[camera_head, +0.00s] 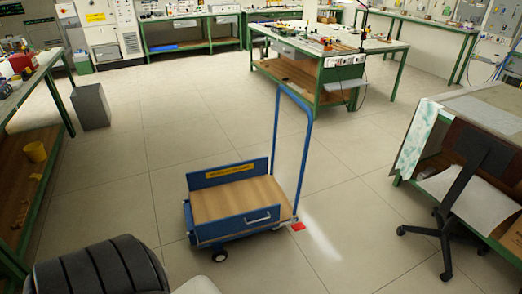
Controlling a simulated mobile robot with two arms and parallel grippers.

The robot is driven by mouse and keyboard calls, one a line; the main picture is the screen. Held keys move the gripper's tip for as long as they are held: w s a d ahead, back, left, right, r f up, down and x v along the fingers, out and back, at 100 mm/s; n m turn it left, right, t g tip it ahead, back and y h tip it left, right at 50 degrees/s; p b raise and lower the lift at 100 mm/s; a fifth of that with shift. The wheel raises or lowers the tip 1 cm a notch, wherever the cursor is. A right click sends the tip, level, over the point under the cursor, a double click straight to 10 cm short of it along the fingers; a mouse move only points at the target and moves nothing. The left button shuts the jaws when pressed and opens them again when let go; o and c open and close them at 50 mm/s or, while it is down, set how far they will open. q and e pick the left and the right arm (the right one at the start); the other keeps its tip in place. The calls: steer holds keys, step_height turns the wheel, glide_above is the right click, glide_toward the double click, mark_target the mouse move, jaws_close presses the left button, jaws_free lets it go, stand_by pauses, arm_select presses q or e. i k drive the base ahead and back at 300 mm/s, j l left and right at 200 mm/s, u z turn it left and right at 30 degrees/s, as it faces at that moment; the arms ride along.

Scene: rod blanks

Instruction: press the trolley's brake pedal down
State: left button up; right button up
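The blue trolley (236,192) stands on the tiled floor ahead of me, a little below the middle of the head view. It has a wooden deck, low blue side walls and a tall blue push handle (308,150) at its right end. A small red pedal (298,226) sticks out low at the trolley's right end, close to the floor. I cannot tell whether the pedal is up or down. The trolley looks empty. Neither of my grippers shows in this view.
A black swivel chair (462,190) and a bench with a draped cloth (415,140) stand to the right. A green-framed workbench (330,60) stands behind. The floor around the trolley is clear.

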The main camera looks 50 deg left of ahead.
mark_target(296, 226)
steer(key=u, duration=1.1)
steer(key=i+l, duration=0.35)
steer(key=i, duration=0.2)
steer(key=i+l+u, duration=0.1)
steer(key=i+l, duration=0.3)
steer(key=i, duration=0.15)
steer(key=i+l, duration=0.4)
steer(key=i+u, duration=0.05)
steer(key=i, duration=0.05)
